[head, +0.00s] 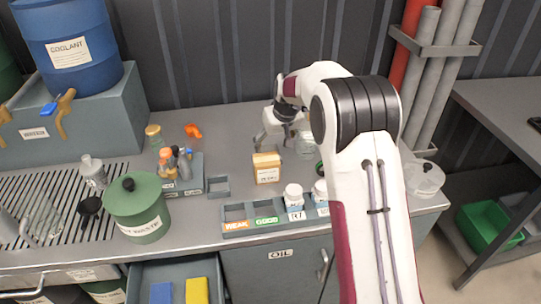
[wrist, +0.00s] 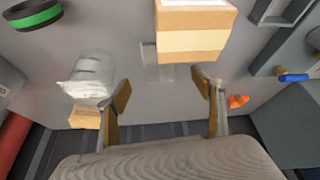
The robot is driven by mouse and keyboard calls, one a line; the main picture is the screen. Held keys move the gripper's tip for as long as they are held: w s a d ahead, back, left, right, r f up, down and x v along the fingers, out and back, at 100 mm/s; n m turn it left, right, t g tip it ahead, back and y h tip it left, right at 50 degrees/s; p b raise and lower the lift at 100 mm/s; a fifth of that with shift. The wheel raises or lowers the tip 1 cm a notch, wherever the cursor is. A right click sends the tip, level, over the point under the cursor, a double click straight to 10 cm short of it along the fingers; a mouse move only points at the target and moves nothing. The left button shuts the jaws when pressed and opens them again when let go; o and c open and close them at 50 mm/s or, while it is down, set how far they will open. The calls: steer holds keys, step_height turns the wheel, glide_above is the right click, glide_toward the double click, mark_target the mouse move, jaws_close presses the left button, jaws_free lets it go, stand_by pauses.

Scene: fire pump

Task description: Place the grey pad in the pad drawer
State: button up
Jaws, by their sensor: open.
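A light grey flat piece (wrist: 157,65), which looks like the grey pad, lies on the bench against the cardboard box (wrist: 195,30) in the wrist view. The box hides part of it. I cannot make out the pad in the head view. My gripper (wrist: 160,90) is open and empty, its fingers apart and pointing toward the pad and box. In the head view my gripper (head: 275,137) is behind the box (head: 266,168). The open drawer (head: 218,272) at the lower left holds a blue pad (head: 161,292) and a yellow pad (head: 197,290).
A clear jar (head: 305,146) stands close beside my gripper. An orange object (head: 192,130) lies to the left. A labelled rack (head: 250,209) with white bottles stands in front of the box. A green waste pot (head: 137,207) stands on the left, above the drawer.

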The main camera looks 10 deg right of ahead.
mark_target(271, 150)
steer(key=shift+w+f, duration=0.15)
steer(key=shift+f, duration=0.15)
steer(key=shift+x, duration=2.6)
steer(key=c, duration=1.1)
steer(key=shift+o, duration=0.2)
steer(key=shift+r, duration=0.1)
steer(key=shift+c, duration=0.2)
step_height(271, 150, up, 10)
steer(key=shift+s, duration=0.2)
